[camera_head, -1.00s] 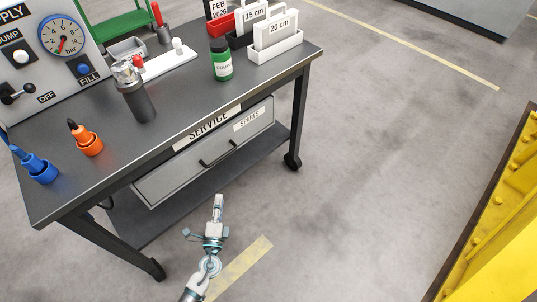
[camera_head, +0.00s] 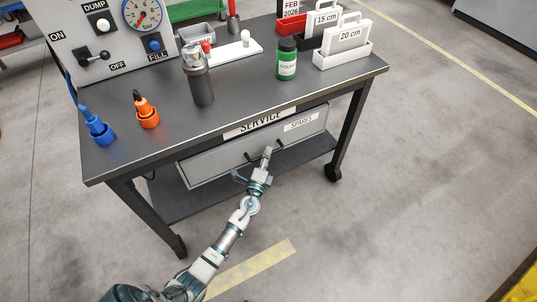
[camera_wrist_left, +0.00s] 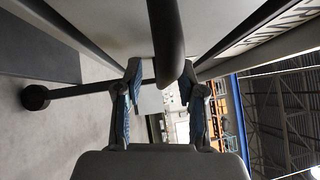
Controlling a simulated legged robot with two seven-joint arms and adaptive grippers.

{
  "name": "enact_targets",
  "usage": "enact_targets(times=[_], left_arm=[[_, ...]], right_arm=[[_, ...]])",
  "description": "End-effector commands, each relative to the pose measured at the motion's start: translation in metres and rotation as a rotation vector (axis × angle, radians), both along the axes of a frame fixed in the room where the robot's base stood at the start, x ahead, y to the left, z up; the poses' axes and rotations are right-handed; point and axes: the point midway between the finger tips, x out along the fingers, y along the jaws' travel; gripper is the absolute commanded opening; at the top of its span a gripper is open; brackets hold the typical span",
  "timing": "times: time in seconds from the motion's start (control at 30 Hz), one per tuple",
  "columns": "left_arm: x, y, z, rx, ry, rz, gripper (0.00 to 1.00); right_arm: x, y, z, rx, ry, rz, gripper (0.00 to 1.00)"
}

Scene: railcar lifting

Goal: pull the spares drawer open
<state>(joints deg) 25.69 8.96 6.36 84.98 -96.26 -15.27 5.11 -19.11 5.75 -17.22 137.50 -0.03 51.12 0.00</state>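The spares drawer (camera_head: 225,158) is a grey drawer under the service cart's top, with a "SPARES" label at its right end. Its front looks shut. A dark bar handle (camera_head: 251,156) sits on the drawer front. My left gripper (camera_head: 267,152) is at the middle of the handle and covers part of it. In the left wrist view the two fingers (camera_wrist_left: 163,90) stand apart, and the dark handle (camera_wrist_left: 168,40) reaches down between their tips. I cannot tell whether the fingers touch it. My right gripper is not in view.
The cart's top (camera_head: 240,105) carries a green bottle (camera_head: 287,60), a dark canister (camera_head: 201,85), an orange bottle (camera_head: 147,112), a blue bottle (camera_head: 98,126) and labelled holders at the right. A lower shelf and wheeled legs are below. The floor in front is clear.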

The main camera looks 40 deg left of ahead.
Motion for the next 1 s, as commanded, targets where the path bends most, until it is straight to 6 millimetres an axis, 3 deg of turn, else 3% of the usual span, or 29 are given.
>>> enact_targets(times=[0.33, 0.5, 1.0], left_arm=[[0.0047, 0.0003, 0.0019, 0.001, -0.001, 0.0, 0.39], [0.0045, 0.001, 0.0014, 0.0, -0.001, 0.0, 0.0], [0.0031, -0.0002, -0.0013, 0.0, 0.003, 0.002, 0.0]], right_arm=[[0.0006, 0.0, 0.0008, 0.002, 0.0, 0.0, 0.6], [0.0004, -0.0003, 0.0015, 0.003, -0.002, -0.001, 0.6], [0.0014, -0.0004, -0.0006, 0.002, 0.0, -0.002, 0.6]])
